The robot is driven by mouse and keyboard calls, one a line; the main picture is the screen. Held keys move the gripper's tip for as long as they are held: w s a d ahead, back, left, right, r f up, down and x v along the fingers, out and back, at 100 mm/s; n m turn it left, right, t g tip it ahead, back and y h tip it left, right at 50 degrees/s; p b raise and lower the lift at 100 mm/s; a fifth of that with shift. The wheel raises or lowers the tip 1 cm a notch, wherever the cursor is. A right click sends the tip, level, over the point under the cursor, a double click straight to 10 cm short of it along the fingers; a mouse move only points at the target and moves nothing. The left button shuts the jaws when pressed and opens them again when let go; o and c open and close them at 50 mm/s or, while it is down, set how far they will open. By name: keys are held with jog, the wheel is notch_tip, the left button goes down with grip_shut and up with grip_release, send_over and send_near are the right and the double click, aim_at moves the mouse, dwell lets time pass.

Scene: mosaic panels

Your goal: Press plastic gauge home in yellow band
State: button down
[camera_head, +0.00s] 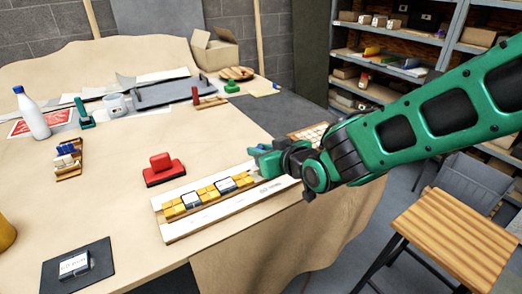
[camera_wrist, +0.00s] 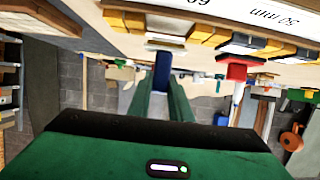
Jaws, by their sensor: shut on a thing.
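The yellow band (camera_head: 211,190) is a row of yellow blocks with two white-topped dark blocks among them, on a pale board (camera_head: 210,218). The wrist view shows the row along its top, with a yellow block (camera_wrist: 200,32) and a white-topped block (camera_wrist: 165,43). My gripper (camera_head: 256,155) is just past the row's right end, its fingers pointing left. In the wrist view my gripper (camera_wrist: 163,82) is shut on a narrow dark blue piece (camera_wrist: 162,66), which I take for the plastic gauge. It appears apart from the row; its exact gap is unclear. The head view hides it.
A red stamp-like block (camera_head: 163,168) stands behind the row. A dark mat (camera_head: 79,268) with a silvery block lies at front left. A white bottle (camera_head: 32,114), a mug (camera_head: 115,104) and a small rack (camera_head: 69,160) stand farther back. A wooden stool (camera_head: 455,230) is at right.

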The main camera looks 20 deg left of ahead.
jog(key=shift+f, duration=1)
jog(key=c, duration=1.5)
grip_release()
jog(key=shift+c, duration=0.2)
jog(key=v, duration=1)
jog(key=shift+d, duration=0.35)
jog(key=shift+s+r, duration=0.15)
